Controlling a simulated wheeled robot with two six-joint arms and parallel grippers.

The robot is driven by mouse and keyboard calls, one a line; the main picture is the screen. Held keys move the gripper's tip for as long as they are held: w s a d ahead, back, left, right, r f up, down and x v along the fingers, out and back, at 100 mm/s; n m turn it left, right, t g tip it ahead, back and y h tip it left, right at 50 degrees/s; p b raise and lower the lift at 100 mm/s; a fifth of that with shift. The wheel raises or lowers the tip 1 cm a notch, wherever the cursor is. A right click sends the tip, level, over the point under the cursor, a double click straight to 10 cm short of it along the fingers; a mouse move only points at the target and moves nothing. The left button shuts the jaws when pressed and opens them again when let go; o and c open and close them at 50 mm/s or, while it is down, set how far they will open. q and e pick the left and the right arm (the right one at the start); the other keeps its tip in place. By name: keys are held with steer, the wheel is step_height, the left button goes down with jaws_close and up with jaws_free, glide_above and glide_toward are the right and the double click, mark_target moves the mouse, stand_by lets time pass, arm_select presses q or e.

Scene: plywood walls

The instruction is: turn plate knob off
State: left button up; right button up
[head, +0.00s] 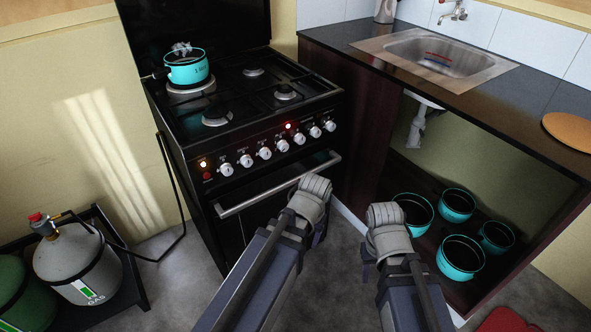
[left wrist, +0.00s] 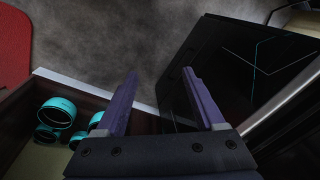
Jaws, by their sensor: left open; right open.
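The black stove (head: 262,119) stands left of centre in the head view. A row of several white knobs (head: 265,153) runs along its front panel, with an orange light (head: 203,163) at the left end and a red light (head: 289,125) above the row. A turquoise pot (head: 187,69) sits on the back left burner, with something pale above it. My left gripper (left wrist: 160,72) is open and empty, fingers spread over the floor beside the stove front. My right gripper (head: 368,262) is open, low right of the stove; its fingers are mostly hidden. Neither touches a knob.
The oven handle (head: 278,184) juts out below the knobs. A dark counter (head: 480,105) with a sink (head: 436,55) stands right; several turquoise pots (head: 461,257) sit beneath it. A grey gas cylinder (head: 78,262) stands left. Floor in front of the stove is clear.

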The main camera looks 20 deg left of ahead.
arm_select(q)
steer(key=w+a+f+n+t+y+b, duration=0.3)
steer(key=w+a+f+n+y+b, duration=0.3)
steer(key=a+b, duration=0.25)
steer(key=w+d+r+n+t+y, duration=0.1)
steer(key=w+r+n+t+y, duration=0.1)
steer(key=w+r, duration=0.3)
steer(key=w+d+r+n+t+y, duration=0.2)
steer(key=w+r+t+y, duration=0.2)
steer(key=r, duration=0.8)
steer(key=shift+w+r+n+t+y, duration=0.3)
steer(key=shift+w+n+t+y, duration=0.1)
steer(key=shift+w+t, duration=0.25)
arm_select(e)
step_height(320, 180, down, 10)
steer(key=shift+f, duration=0.15)
arm_select(q)
steer(key=shift+w, duration=0.15)
arm_select(e)
steer(key=shift+a, duration=0.1)
